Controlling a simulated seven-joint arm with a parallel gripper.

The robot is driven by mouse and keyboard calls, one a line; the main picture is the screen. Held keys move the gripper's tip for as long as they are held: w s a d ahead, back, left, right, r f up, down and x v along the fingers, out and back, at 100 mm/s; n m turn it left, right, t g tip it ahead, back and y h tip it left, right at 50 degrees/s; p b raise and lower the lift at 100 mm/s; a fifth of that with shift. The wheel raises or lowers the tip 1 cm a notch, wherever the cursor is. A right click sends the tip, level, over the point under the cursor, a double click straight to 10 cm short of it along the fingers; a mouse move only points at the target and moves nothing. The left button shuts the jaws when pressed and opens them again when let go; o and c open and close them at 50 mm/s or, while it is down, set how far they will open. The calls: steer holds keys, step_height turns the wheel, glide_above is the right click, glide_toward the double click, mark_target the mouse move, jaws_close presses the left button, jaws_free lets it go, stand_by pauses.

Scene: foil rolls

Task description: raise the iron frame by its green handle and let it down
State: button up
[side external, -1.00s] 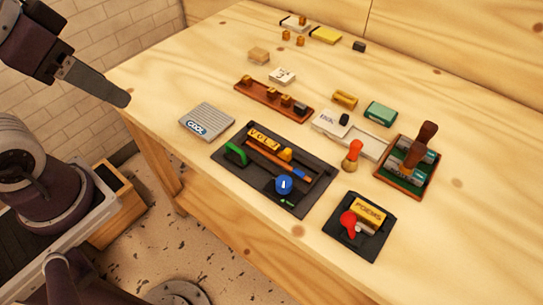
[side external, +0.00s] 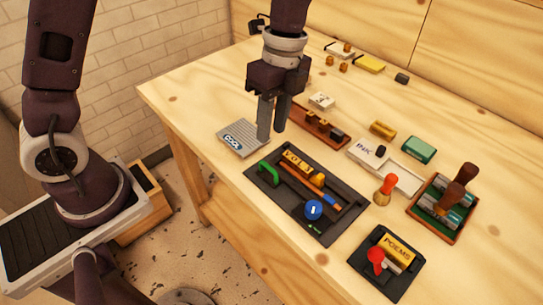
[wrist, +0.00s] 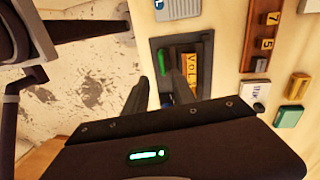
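The iron frame (side external: 331,228) is a flat black rectangular tray on the wooden table. It holds yellow lettered blocks (side external: 300,162) and a blue round knob (side external: 313,210). Its green handle (side external: 268,173) is a small arch at the left end. In the wrist view the frame (wrist: 157,43) is partly hidden by my fingers, and the green handle (wrist: 167,58) shows near the fingertips. My gripper (side external: 271,138) points down, open and empty, above the table behind the handle, near the grey COOL plate. Its two fingers also stand apart in the wrist view (wrist: 162,80).
The grey ribbed COOL plate (side external: 239,138) lies left of the frame. A brown rack (side external: 318,127) is behind it.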

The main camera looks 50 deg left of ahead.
mark_target(269, 166)
steer(key=shift+m, duration=0.5)
steer(key=f, duration=0.5)
steer(key=s+f, duration=0.1)
steer(key=f, duration=0.2)
steer(key=shift+d+f, duration=0.25)
jaws_close()
stand_by(0.5)
